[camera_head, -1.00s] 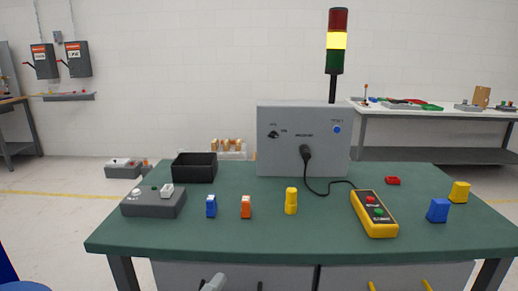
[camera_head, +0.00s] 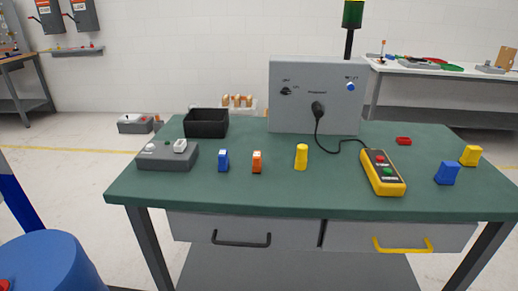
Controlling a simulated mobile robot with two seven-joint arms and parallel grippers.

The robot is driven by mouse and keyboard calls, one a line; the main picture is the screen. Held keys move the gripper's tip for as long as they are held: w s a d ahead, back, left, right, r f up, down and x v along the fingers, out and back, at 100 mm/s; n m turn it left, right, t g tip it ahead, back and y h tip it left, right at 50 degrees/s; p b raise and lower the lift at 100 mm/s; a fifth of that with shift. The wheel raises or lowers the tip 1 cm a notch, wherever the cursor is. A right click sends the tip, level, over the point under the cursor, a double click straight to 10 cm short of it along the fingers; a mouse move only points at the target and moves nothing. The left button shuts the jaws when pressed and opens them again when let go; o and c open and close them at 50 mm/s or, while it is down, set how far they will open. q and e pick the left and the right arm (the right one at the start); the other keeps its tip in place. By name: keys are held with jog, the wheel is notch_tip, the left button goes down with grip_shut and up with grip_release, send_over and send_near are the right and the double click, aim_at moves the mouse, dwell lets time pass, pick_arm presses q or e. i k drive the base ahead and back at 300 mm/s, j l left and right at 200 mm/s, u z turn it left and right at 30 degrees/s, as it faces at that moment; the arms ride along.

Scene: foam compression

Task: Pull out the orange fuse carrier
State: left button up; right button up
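The orange fuse carrier (camera_head: 257,162) stands upright near the front middle of the green table (camera_head: 300,196). A blue piece of similar shape (camera_head: 223,161) stands to its left, and a yellow rounded piece (camera_head: 301,157) stands to its right. The three are apart from each other. The small details of the orange carrier are too small to make out. Neither of my grippers is in the head view.
A grey control box (camera_head: 168,156) and a black open bin (camera_head: 206,123) are on the left. A grey panel (camera_head: 315,97) stands at the back, with a cable to a yellow pendant (camera_head: 382,172). Blue (camera_head: 447,173) and yellow (camera_head: 470,156) blocks sit right. A blue drum (camera_head: 45,265) stands front left.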

aim_at(257, 155)
jog(key=i+j, duration=0.1)
jog(key=j, duration=0.85)
jog(key=i+j, duration=0.15)
jog(key=j, duration=0.3)
jog(key=z, duration=1.7)
